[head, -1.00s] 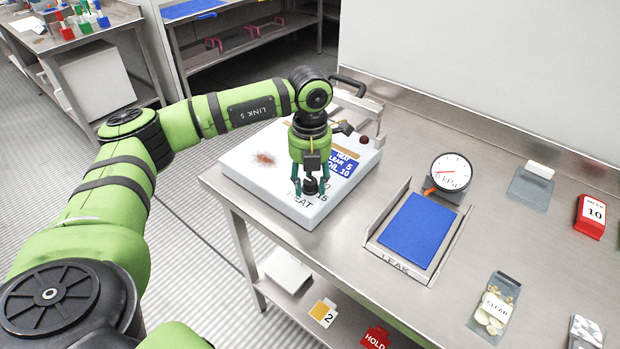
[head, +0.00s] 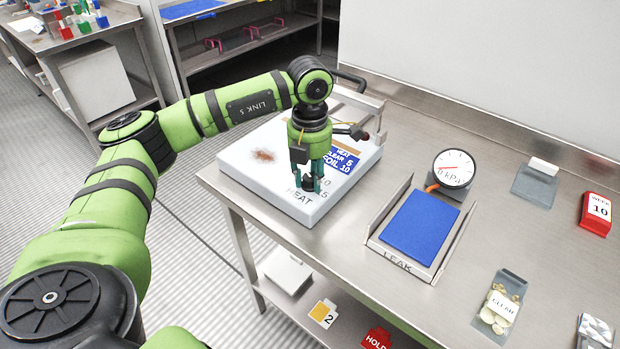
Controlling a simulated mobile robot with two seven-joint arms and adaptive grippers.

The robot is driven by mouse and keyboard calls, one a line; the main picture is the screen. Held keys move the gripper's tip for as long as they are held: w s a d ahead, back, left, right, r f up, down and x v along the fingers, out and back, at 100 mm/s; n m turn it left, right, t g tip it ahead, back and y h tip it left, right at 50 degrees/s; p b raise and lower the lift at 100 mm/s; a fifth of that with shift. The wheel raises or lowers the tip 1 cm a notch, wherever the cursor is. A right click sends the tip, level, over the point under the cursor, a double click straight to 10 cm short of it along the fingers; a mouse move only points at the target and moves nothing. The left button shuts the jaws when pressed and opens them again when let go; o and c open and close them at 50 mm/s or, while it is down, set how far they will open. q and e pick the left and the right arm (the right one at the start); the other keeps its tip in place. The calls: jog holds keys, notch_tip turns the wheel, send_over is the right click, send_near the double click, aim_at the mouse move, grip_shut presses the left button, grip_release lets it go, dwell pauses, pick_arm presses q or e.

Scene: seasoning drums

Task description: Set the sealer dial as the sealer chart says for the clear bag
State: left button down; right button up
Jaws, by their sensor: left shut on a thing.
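The sealer (head: 258,185) is a white box on the left of the steel bench. Its blue chart (head: 346,161) reads HEAT, CLEAR 5, FOIL 10, and is partly covered by my gripper. My left gripper (head: 311,187) points down over the sealer's top, shut on the dark dial (head: 309,184) above the word HEAT. The gripper hides most of the dial, and I cannot tell where its pointer stands. Parts of the scale numbers show beside it. The clear bag (head: 500,303), labelled CLEAR, lies on the bench at right. My right gripper is not in view.
A leak tray (head: 398,258) with a blue pad (head: 420,224) and a round kPa gauge (head: 454,168) stand right of the sealer. A red week 10 block (head: 595,214) is farther right. A HOLD tag (head: 377,338) and a yellow 2 tag (head: 323,313) are below the bench front.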

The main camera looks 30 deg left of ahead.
aim_at(309, 176)
pick_arm(q)
jog(key=m+b, duration=0.1)
jog(key=m, duration=0.2)
jog(key=shift+f+m, duration=0.15)
jog(key=shift+m, duration=0.15)
jog(key=shift+m+b, duration=0.55)
jog(key=shift+m, duration=1.15)
jog(key=c, duration=0.9)
grip_release()
jog(key=shift+s+a, duration=0.1)
jog(key=shift+r, duration=0.35)
notch_tip(309, 176, up, 12)
jog(key=shift+f, duration=0.2)
